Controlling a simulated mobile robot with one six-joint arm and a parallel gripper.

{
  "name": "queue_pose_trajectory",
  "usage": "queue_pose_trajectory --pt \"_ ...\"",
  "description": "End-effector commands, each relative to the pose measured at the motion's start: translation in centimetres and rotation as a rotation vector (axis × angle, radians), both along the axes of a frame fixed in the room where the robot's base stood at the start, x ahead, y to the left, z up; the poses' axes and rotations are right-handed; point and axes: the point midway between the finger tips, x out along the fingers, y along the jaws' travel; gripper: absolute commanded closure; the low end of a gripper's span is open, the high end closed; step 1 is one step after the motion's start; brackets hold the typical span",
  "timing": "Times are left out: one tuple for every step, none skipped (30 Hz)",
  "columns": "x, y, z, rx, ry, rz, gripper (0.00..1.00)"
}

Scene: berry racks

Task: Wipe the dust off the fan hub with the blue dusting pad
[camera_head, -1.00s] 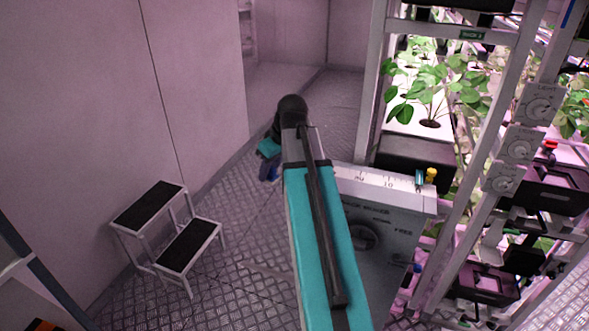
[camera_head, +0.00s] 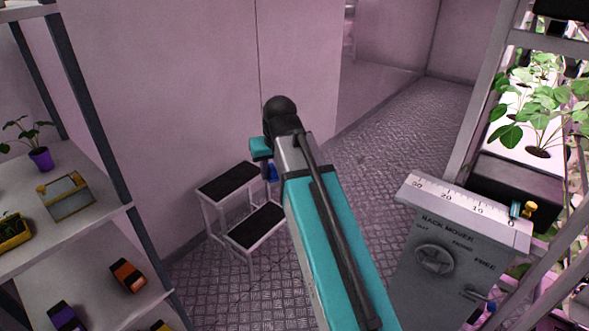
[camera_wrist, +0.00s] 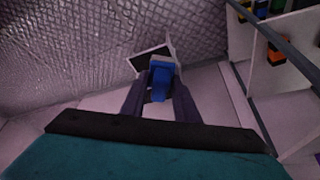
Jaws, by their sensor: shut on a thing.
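My gripper (camera_wrist: 160,88) is shut on the blue dusting pad (camera_wrist: 159,82), which sits between its two dark fingers in the wrist view. In the head view only a small blue part of the pad (camera_head: 272,172) shows below the end of my arm. My arm hides the rest of the gripper there. The pad is up in the air, in front of the step stool. I cannot make out a fan hub in either view.
A two-step stool (camera_head: 252,236) stands by the pink wall. A shelf unit (camera_head: 93,222) with plants and small boxes is at left. A grey rack mover box (camera_head: 398,285) and a plant rack (camera_head: 508,42) are at right. Open metal floor (camera_head: 385,150) runs toward the back.

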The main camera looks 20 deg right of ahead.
Motion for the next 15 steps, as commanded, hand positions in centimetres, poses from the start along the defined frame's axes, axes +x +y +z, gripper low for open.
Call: queue_pose_trajectory --pt "0.1 0.9 0.1 0.000 0.000 -0.003 0.90" --pt "0.1 1.3 0.1 0.000 0.000 -0.005 0.90" --pt "0.1 1.7 0.2 0.001 0.000 -0.009 0.90" --pt "0.1 1.9 0.2 0.000 0.000 -0.012 0.90" --pt "0.1 2.1 0.2 -0.001 0.000 -0.014 0.90" --pt "0.1 2.3 0.2 -0.001 0.000 -0.017 0.90" --pt "0.1 2.4 0.2 0.000 0.000 -0.018 0.90" --pt "0.1 2.4 0.2 0.000 0.000 -0.019 0.90" --pt "0.1 2.5 0.2 0.000 0.000 -0.020 0.90" --pt "0.1 2.5 0.2 0.000 0.000 -0.021 0.90" --pt "0.1 2.5 0.2 0.000 0.000 -0.021 0.90" --pt "0.1 2.5 0.2 0.001 0.000 -0.020 0.90" --pt "0.1 2.5 0.2 0.000 0.000 -0.019 0.90" --pt "0.1 2.5 0.2 0.000 0.000 -0.019 0.90" --pt "0.1 2.4 0.2 0.000 0.000 -0.019 0.90"
